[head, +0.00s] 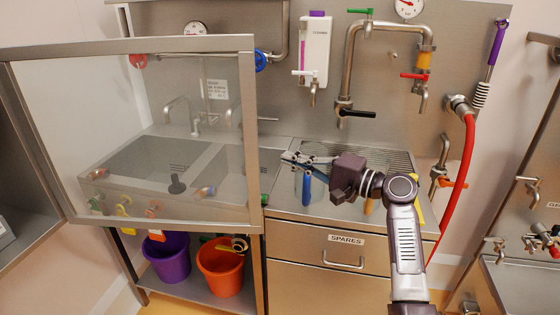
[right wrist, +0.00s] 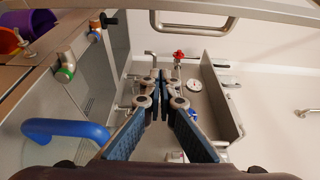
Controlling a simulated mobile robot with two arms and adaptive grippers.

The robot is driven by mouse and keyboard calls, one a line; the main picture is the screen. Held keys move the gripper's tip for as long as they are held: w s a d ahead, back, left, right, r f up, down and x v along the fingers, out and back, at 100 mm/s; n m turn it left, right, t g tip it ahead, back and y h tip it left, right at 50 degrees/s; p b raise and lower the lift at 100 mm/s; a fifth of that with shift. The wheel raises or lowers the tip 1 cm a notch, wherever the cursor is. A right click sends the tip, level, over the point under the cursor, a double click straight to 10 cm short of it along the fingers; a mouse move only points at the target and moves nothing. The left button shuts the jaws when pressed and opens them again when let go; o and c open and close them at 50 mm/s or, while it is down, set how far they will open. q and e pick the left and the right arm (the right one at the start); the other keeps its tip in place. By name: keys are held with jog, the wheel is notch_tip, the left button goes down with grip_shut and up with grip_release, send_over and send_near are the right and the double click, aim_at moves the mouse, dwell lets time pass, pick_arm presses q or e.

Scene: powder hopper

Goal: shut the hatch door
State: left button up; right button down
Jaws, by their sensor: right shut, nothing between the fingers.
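The hatch door (head: 247,130) is a clear pane in a grey metal frame, at the left of the head view. It stands open and swung out in front of the sink, which shows through the pane. Its left side meets a grey cabinet (head: 22,160) at the far left. My right gripper (head: 287,161) is just right of the door's right frame edge, pointing left. Its fingers are together and empty, also in the right wrist view (right wrist: 160,80). I cannot tell whether it touches the door. My left gripper is out of view.
A purple bucket (head: 165,257) and an orange bucket (head: 220,268) stand below the sink. A drawer labelled SPARES (head: 330,262) is below the counter. A blue-handled item (head: 306,190) is under my right gripper. A red hose (head: 462,190) hangs at the right.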

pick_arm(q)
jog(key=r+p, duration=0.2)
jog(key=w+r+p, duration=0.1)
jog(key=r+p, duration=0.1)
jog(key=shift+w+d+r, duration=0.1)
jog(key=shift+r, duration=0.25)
pick_arm(e)
jog(key=w+a, duration=0.1)
jog(key=a, duration=0.7)
jog(key=shift+w+f, duration=0.15)
jog(key=shift+w, duration=0.2)
